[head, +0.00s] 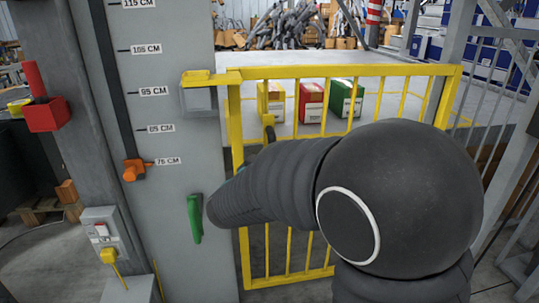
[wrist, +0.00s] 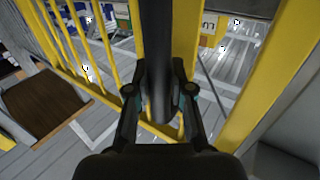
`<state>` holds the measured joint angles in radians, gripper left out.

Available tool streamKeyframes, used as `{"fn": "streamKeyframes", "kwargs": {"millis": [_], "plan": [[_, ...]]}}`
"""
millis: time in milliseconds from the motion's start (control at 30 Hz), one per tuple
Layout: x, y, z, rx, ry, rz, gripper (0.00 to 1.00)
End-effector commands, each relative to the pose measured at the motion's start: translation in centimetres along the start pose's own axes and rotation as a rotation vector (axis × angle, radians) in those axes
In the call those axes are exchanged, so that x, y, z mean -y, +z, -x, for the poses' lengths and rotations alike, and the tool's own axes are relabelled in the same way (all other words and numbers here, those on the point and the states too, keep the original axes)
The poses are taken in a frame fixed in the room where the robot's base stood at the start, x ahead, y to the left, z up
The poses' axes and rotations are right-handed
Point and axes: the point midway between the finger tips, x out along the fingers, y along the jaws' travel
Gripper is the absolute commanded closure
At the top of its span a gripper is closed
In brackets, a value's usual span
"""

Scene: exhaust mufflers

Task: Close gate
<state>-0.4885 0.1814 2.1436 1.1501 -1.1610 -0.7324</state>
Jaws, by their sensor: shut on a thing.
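The yellow barred gate (head: 350,71) stands across the opening right of the grey column in the head view. Its bars also fill the left of the wrist view (wrist: 50,42). A dark upright handle (wrist: 157,50) runs between the fingers of my gripper (wrist: 160,92), which is shut on it. A wide yellow upright is just behind the handle. A second yellow post (wrist: 283,65) stands further right, with floor showing in the gap between them. In the head view my arm hides the fingers and part of the gate; I cannot tell there whether it is latched.
A grey column (head: 165,100) with height marks and a yellow bracket (head: 210,78) stands left of the gate. Yellow, red (head: 311,102) and green boxes (head: 346,97) stand behind the gate. Grey railings (head: 500,80) are on the right.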

Motion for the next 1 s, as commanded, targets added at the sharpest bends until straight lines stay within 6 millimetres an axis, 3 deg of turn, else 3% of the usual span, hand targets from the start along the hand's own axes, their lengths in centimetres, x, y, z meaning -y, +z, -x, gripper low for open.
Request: {"fn": "streamKeyframes", "kwargs": {"millis": [333,367,467,800,1000], "plan": [[0.4,0.1,0.2,0.001,-0.007,0.000,1.00],[0.4,0.1,0.3,0.001,-0.008,0.000,0.76],[0.4,0.1,0.2,0.002,-0.008,0.000,0.53],[0.1,0.0,0.2,0.000,-0.002,-0.001,0.53],[0.2,0.0,2.5,0.001,-0.006,-0.001,0.53]]}}
